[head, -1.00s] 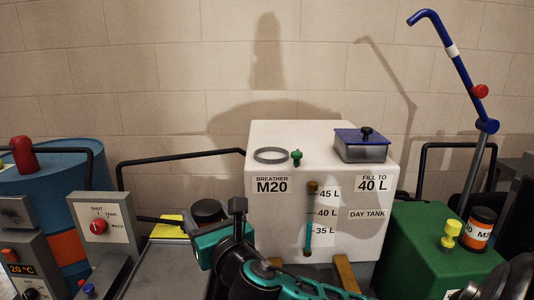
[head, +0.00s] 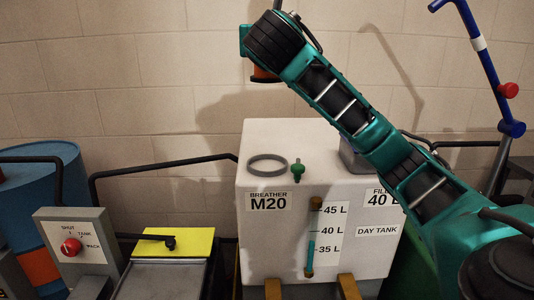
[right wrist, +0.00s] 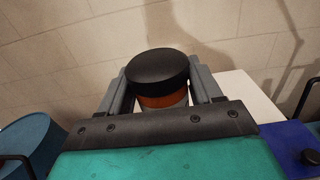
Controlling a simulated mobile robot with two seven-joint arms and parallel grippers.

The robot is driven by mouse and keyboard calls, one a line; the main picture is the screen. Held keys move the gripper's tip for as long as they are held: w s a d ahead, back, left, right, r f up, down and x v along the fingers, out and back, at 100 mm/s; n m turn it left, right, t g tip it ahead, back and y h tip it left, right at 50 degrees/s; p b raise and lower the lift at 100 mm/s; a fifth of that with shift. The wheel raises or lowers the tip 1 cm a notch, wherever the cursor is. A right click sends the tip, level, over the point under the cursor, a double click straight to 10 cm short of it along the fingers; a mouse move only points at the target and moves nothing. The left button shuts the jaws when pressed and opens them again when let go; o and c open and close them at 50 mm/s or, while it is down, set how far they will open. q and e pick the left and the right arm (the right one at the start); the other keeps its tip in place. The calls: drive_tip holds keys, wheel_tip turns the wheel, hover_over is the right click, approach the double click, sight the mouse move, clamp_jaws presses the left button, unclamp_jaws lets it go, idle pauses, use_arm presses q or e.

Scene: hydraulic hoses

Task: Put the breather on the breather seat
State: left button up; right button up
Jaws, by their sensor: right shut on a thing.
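The breather, a round part with a black cap and an orange band, is in my right gripper (right wrist: 158,100) in the right wrist view, with a finger on each side of the breather (right wrist: 157,68). In the head view, the breather (head: 265,75) shows partly below the end of my right arm, above the tank and against the wall. The breather seat (head: 267,166) appears as a grey ring on top of the white tank, by the label "BREATHER M20". The breather is apart from the ring and higher. My left gripper is not in view.
A green plug (head: 297,169) stands just right of the ring on the white tank (head: 270,240). My right arm partly covers the filler box at the tank's right. A yellow plate (head: 190,243) and grey switch box (head: 72,250) are at the left.

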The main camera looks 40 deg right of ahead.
wheel_tip(320, 180, down, 19)
drive_tip(key=shift+f, duration=0.1)
idle(0.4)
drive_tip(key=o, duration=1.2)
drive_tip(key=shift+f, duration=0.15)
drive_tip(key=shift+s+a, duration=0.15)
drive_tip(key=v, duration=1.1)
drive_tip(key=shift+s+a, duration=0.25)
drive_tip(key=shift+s, duration=0.05)
